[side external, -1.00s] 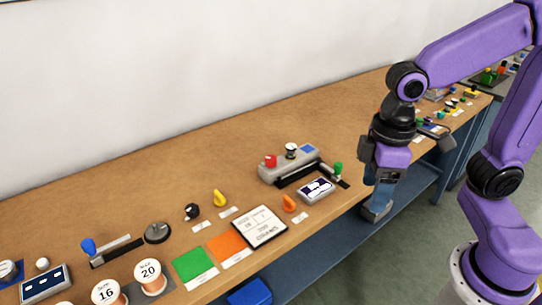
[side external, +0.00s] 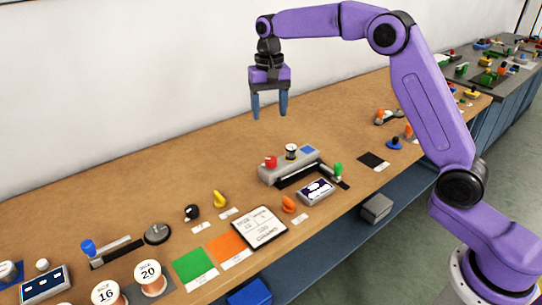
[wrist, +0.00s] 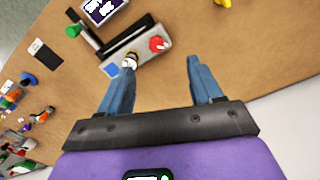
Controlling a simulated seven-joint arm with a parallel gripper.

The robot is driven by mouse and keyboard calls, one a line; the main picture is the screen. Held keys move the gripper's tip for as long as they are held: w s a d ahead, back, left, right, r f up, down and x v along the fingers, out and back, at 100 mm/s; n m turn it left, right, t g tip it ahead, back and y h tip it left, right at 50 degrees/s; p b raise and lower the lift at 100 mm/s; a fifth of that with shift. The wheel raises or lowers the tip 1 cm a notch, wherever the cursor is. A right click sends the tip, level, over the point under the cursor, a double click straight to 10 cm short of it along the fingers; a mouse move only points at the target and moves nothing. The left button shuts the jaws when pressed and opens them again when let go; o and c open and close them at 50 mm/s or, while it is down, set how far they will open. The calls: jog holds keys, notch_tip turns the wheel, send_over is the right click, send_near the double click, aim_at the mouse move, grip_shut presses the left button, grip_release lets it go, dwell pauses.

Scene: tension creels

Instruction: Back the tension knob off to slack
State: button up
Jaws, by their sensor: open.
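My gripper (side external: 270,108) is open and empty, pointing down in the air above the back of the bench; its fingers also show in the wrist view (wrist: 160,68). Which control is the tension knob is not clear from the frames. A grey unit (side external: 266,174) carries a red knob (side external: 270,161), a small spool (side external: 291,150) and a blue patch. The red knob (wrist: 157,43) lies between and beyond my fingers in the wrist view, apart from them. Nearby are a green handle (side external: 338,169), an orange knob (side external: 289,203), a yellow knob (side external: 220,198) and a black knob (side external: 192,211).
A grey dial (side external: 157,233), a blue-handled slider (side external: 88,246) and spools marked 16 (side external: 105,293) and 20 (side external: 149,276) stand at left. A white card (side external: 259,227) lies near the front edge. The wooden bench (side external: 130,185) is clear towards the wall.

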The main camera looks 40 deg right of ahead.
aim_at(271, 158)
jog(key=shift+m, duration=0.8)
jog(key=w+d+f, duration=0.1)
jog(key=f, duration=0.5)
jog(key=w+f, duration=0.1)
jog(key=f, duration=0.5)
jog(key=d+f, duration=0.1)
jog(key=f, duration=0.5)
jog(key=shift+w+d, duration=0.35)
jog(key=shift+w, duration=0.05)
jog(key=c, duration=1.1)
